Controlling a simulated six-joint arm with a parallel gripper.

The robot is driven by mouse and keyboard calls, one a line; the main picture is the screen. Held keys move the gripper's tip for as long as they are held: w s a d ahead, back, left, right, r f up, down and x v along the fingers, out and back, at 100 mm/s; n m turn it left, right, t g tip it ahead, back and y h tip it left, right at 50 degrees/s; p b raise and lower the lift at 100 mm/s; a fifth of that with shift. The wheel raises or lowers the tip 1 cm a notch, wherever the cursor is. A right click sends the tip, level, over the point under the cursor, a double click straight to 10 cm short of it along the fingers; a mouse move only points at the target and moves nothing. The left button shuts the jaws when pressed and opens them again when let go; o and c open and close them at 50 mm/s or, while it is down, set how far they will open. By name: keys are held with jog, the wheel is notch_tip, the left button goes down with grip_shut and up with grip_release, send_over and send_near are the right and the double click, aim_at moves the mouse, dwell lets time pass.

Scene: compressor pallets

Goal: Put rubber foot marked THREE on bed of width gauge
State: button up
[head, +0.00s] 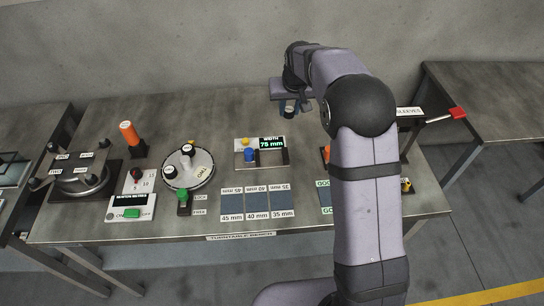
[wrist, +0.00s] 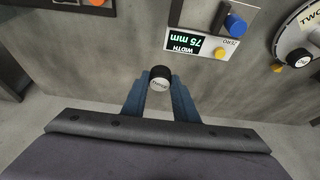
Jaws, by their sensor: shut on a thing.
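My gripper (head: 289,110) is shut on a black round rubber foot with a white top label; the small lettering appears to read THREE. In the wrist view the foot (wrist: 160,80) sits between the blue fingertips (wrist: 160,88). The gripper holds it above the bench, to the right of and behind the width gauge (head: 240,163). The gauge has a blue knob (head: 249,155) and a display (head: 271,143) reading 75 mm. In the wrist view the gauge (wrist: 198,14) lies up and right of the held foot, clear of it. No foot is visible on its bed.
A turntable (head: 203,167) with dark feet on it and the word TWO stands left of the gauge. A green knob (head: 183,196) is in front of it. Labelled mats (head: 257,201) lie before the gauge. My arm hides part of the right bench, including some trays.

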jog(key=s+a+f+n+g+y, duration=0.2)
jog(key=s+a+n+y, duration=0.2)
jog(key=n, duration=0.9)
jog(key=shift+s+a+f+g, duration=0.35)
jog(key=shift+s+a, duration=0.2)
jog(key=shift+s, duration=0.45)
jog(key=p, duration=0.3)
send_near(269, 158)
jog(key=shift+x, duration=2.7)
jog(key=shift+f+b, duration=0.2)
jog(key=shift+b, duration=0.1)
jog(key=o, duration=1.1)
jog(key=shift+r, duration=0.2)
